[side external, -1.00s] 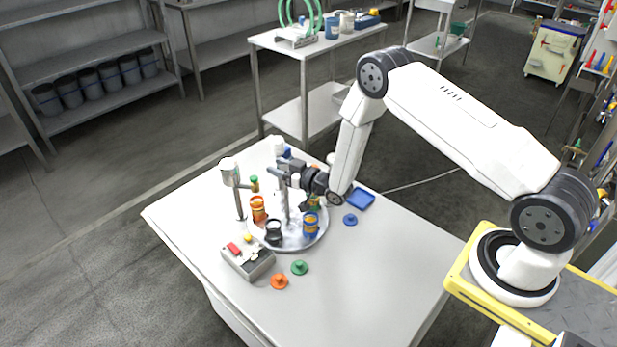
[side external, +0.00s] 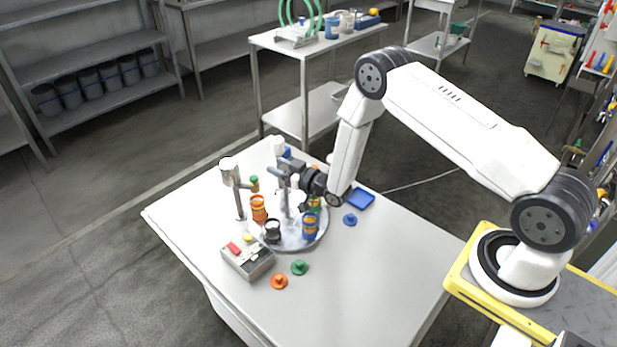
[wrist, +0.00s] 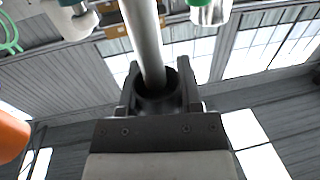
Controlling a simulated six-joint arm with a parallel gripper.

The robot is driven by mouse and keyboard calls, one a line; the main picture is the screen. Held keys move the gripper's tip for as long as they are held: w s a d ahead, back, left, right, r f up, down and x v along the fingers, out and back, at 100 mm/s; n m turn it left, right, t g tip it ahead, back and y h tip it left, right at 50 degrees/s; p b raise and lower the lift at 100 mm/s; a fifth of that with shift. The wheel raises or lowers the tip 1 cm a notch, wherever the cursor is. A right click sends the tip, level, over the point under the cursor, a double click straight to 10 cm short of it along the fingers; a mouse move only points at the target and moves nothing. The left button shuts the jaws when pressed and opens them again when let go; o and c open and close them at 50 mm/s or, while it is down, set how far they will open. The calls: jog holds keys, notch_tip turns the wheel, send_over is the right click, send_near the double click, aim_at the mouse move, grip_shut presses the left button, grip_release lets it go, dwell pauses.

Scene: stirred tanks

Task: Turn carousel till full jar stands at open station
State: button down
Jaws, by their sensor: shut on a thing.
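The grey round carousel (side external: 292,243) lies on the table with coloured jars around it. An orange jar (side external: 258,208) is at its left, a dark jar (side external: 272,231) at the front and a blue jar (side external: 310,228) at the right. A green and yellow jar (side external: 314,203) is partly hidden behind. I cannot tell which jar is full. My gripper (side external: 287,176) is over the carousel; the wrist view shows its jaws (wrist: 155,98) shut around a grey upright rod (wrist: 143,35). The rod's foot is out of the wrist view.
A stirrer head on a post (side external: 230,172) stands left of the carousel. A control box (side external: 248,257) with red and yellow parts is in front. An orange lid (side external: 279,282), a green lid (side external: 299,267) and a blue lid (side external: 350,219) lie on the table. The table's right front is clear.

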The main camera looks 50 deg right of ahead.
jog(key=shift+c, duration=1.3)
grip_release()
jog(key=shift+s, duration=0.1)
jog(key=s+d, duration=0.1)
jog(key=s, duration=0.6)
jog(key=shift+s+d, duration=0.15)
jog(key=shift+s, duration=0.15)
jog(key=shift+w+r, duration=0.15)
